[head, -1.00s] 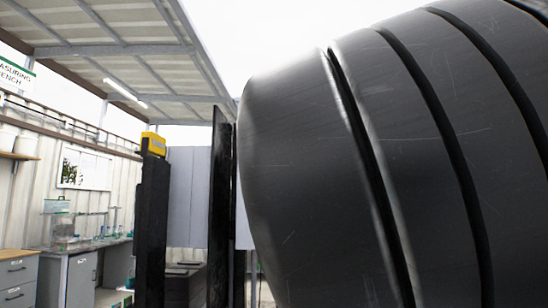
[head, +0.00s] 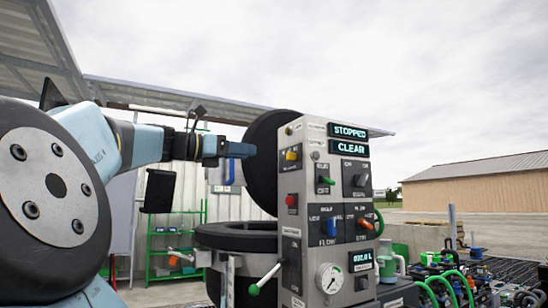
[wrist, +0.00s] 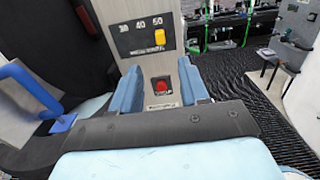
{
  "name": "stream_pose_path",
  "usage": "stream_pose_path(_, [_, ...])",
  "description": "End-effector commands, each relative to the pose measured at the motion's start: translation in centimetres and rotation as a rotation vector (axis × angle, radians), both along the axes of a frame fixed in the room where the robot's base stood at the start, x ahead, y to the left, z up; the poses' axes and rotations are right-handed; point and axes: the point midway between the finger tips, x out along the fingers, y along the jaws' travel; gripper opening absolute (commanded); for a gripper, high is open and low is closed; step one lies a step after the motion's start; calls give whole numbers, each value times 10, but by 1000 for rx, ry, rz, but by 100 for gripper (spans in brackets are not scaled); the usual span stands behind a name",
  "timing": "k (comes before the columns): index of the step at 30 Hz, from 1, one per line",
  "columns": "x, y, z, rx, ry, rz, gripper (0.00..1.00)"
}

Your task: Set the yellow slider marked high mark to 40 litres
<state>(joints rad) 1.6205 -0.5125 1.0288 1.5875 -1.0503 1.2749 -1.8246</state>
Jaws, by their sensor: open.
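The yellow slider (wrist: 160,37) sits on a dark scale plate on the narrow side of a grey control box. The plate reads 30, 40 and 50 from left to right, and the slider is under the 50. In the head view the slider (head: 292,155) is on the box's left side, high up. My gripper (wrist: 160,72) is open, its two blue fingers apart, pointing at that side below the slider. In the head view my gripper (head: 248,150) is left of the slider, apart from it.
A red button (wrist: 161,86) is below the slider, between my fingers in the wrist view. The box front carries switches, displays and a gauge (head: 329,278). A green-tipped lever (head: 265,280) sticks out low on the left. Pipes and green hoses (head: 450,285) lie at the right.

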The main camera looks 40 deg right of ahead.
Motion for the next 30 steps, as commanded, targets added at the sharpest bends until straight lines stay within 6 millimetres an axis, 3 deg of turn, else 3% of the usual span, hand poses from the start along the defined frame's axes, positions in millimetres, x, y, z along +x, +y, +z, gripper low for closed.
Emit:
stream_pose_path(18, [-25, -101, -1, 2, -3, -4, 45])
stream_pose_path(24, [-29, -117, 0, 1, -2, -3, 45])
stream_pose_path(30, [-30, -121, 0, 1, -2, -1, 45])
